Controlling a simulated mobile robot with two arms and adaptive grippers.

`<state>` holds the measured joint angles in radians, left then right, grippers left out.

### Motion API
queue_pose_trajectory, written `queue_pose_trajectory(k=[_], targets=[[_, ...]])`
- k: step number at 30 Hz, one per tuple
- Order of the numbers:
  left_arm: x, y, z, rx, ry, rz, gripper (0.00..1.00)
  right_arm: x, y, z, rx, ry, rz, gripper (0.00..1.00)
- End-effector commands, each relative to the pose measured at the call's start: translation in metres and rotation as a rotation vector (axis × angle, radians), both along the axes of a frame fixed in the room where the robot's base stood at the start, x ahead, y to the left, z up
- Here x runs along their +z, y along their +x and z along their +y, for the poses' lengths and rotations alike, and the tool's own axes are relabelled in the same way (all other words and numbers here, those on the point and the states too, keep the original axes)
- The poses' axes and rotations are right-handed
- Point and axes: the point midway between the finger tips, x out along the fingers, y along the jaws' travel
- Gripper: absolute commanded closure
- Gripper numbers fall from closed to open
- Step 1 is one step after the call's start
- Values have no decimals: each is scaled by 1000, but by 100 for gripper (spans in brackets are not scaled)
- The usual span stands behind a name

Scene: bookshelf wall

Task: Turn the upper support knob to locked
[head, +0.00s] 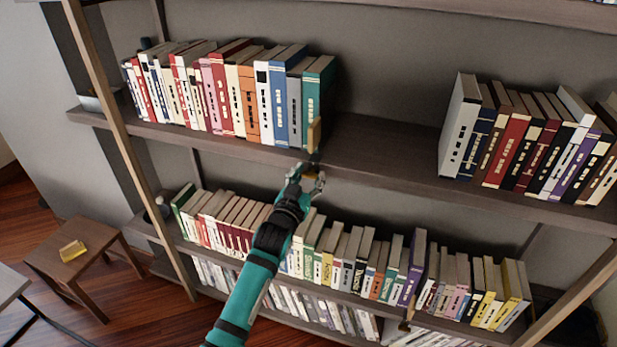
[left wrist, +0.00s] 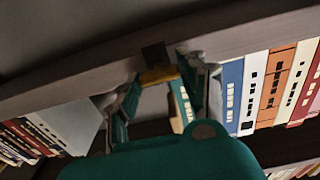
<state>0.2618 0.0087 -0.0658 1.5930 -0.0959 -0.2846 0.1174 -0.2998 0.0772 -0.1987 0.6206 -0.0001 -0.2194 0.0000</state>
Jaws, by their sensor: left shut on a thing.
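The upper support (head: 314,136) is a tan upright piece on the shelf's front edge, beside the teal book at the right end of the upper row. A dark bracket (left wrist: 155,54) clasps the shelf edge there. Its yellow knob (left wrist: 158,75) sits just below the edge. My left gripper (head: 308,176) reaches up from below and is shut on the knob, one finger on each side in the left wrist view. The fingers hide most of the knob in the head view. Whether the knob stands at locked cannot be read. My right gripper is not in view.
Upper-shelf books (head: 221,95) stand left of the support. Past a bare stretch of shelf (head: 380,150), more books (head: 520,140) stand at right. The lower shelf holds a long row of books (head: 360,262) behind my left arm. A stool (head: 95,250) with a yellow object stands at left.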

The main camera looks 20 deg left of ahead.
Motion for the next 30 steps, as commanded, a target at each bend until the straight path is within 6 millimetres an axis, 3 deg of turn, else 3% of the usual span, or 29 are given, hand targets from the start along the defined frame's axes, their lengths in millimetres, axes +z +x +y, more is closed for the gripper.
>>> queue_pose_trajectory(k=[14, 30], targets=[[0, 0, -1, -1, 90, -2, 90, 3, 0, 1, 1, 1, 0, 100], [0, 0, -2, 0, 556, -19, 90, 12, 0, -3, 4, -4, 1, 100]])
